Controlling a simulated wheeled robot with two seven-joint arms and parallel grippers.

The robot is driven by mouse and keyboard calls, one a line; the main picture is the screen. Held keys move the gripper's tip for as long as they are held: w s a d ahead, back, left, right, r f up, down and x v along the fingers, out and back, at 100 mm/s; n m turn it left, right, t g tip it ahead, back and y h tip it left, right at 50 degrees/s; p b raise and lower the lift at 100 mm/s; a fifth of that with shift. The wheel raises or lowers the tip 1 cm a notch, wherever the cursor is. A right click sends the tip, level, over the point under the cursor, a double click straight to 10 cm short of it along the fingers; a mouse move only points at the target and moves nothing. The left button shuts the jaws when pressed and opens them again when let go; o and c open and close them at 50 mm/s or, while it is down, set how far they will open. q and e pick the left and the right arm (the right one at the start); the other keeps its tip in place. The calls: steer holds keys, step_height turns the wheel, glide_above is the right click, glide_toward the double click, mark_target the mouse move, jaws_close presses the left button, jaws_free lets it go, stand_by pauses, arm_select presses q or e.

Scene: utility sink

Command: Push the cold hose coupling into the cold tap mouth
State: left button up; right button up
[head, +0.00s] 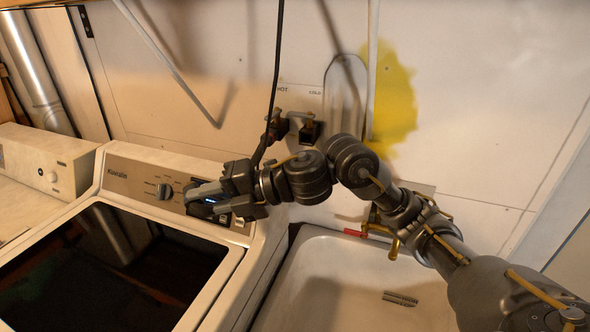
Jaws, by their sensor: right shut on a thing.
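The cold tap (310,131) is a dark fitting on the wall plate, below the word COLD. The hot tap (277,125) is beside it on the left. My right gripper (193,201) is over the washer's control panel, left of and below the taps. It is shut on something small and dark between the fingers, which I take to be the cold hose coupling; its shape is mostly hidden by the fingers. A dark hose (277,60) hangs from above, passes the hot tap and reaches down to my right gripper. My left gripper is not in view.
The washer (232,290) with its dark lid fills the lower left. A white sink (330,285) with a brass faucet (394,247) and a small metal piece (400,298) lies to the right. My right arm crosses over the sink below the taps. A pale pipe (373,60) runs down the wall.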

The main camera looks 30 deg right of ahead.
steer(key=w+d+m+t+h, duration=0.3)
steer(key=d+m+t+h, duration=0.4)
steer(key=d, duration=1.3)
steer(key=shift+f+m+t, duration=0.35)
steer(key=shift+m+t, duration=1.05)
steer(key=shift+t, duration=0.1)
steer(key=shift+s+b, duration=0.15)
steer(key=shift+b, duration=0.2)
steer(key=shift+w+d+b, duration=0.5)
steer(key=shift+w+d, duration=1.5)
steer(key=shift+d, duration=0.15)
steer(key=shift+w+d+r, duration=0.1)
steer(key=shift+w+d, duration=0.95)
steer(key=shift+d, duration=0.15)
steer(key=o, duration=1.1)
steer(key=shift+c, duration=0.2)
